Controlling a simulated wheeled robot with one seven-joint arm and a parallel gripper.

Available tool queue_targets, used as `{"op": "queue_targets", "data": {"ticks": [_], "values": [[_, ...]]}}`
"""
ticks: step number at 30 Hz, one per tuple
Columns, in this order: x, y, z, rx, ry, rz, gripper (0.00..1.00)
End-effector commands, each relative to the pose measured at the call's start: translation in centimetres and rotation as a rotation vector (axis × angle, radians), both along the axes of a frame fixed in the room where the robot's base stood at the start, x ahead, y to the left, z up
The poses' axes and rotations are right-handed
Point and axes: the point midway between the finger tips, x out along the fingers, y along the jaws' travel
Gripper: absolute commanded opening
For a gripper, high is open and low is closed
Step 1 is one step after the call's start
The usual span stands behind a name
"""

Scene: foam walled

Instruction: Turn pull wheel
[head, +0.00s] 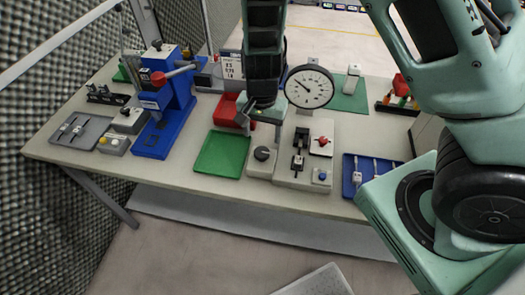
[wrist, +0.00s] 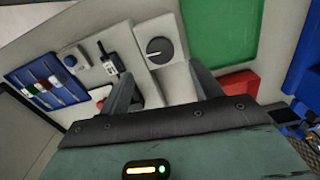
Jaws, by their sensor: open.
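A control panel of grey blocks (head: 287,179) stands at the table's front middle. It carries a round dark knob (head: 265,154) with a pale pointer line, a black lever switch (head: 298,163), a red knob (head: 322,141) and a blue button (head: 322,176). I cannot tell for sure which of these is the pull wheel. My gripper (head: 262,122) is open and empty above the back of the panel. In the wrist view the dark knob (wrist: 159,50) lies just beyond the gap between my fingers (wrist: 166,84). The red knob (wrist: 101,93) is partly hidden by the left finger.
A round gauge (head: 309,88) stands right of my gripper. A green tray (head: 222,154) and a red bin (head: 226,110) are to the left. A blue press (head: 177,104) stands farther left. A blue tool tray (head: 349,185) lies at the right.

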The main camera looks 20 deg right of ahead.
Motion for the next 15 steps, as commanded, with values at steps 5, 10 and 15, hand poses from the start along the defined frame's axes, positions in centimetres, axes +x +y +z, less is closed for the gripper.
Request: {"op": "queue_targets", "data": {"ticks": [5, 10, 15], "values": [[-0.1, -0.1, -3.9, 0.0, 0.004, -0.004, 0.64], [-0.1, -0.1, -6.8, 0.0, 0.004, -0.003, 0.64], [0.0, 0.0, -8.5, -0.001, 0.001, -0.001, 0.64]]}}
